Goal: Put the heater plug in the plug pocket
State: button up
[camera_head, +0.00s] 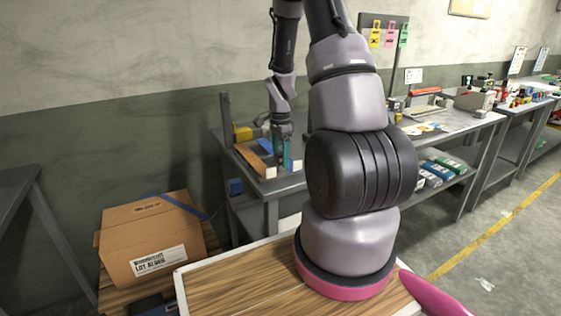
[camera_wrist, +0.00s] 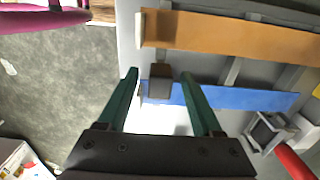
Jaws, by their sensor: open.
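My gripper (camera_wrist: 158,76) is open, its two green fingers pointing at the bench top in the wrist view. A small dark block (camera_wrist: 160,86), possibly the heater plug, shows between and just beyond the fingertips; contact cannot be told. It sits at the edge of a long blue strip (camera_wrist: 245,98). A wide orange-brown strip (camera_wrist: 230,34) runs roughly parallel to the blue one. I cannot tell which part is the plug pocket. In the head view my gripper (camera_head: 280,150) is low over the near-left end of the bench; the plug cannot be made out there.
In the wrist view, a small grey frame (camera_wrist: 266,131) and a red rounded part (camera_wrist: 294,162) lie right of the fingers. In the head view, the bench (camera_head: 460,128) runs right with tools on it. A cardboard box (camera_head: 150,238) stands on a pallet at left.

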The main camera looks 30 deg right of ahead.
jog(key=shift+c, duration=0.4)
grip_shut()
